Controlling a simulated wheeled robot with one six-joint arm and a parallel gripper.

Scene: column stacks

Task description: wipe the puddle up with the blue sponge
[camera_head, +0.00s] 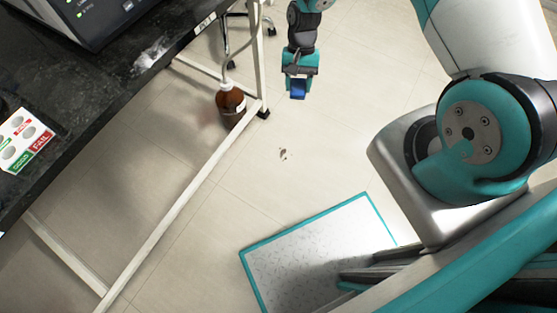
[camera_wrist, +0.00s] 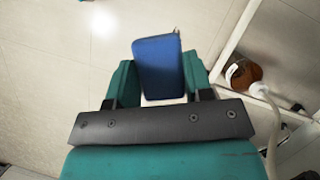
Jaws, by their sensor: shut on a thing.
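My gripper (camera_head: 299,78) is shut on the blue sponge (camera_head: 298,90), in the upper middle of the head view, right of the bench. In the wrist view the sponge (camera_wrist: 158,66) sits between the two teal fingers of my gripper (camera_wrist: 158,80) and sticks out past them. A whitish, shiny patch (camera_head: 150,54) lies on the dark bench top near its edge; it may be the puddle, but I cannot tell it from a reflection. The gripper is apart from this patch, to its right.
The dark bench (camera_head: 85,105) holds a device (camera_head: 95,15) and a GOOD/FAIL card (camera_head: 24,140). A brown bottle (camera_head: 231,103) with a hose stands by the bench's white frame (camera_head: 180,195).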

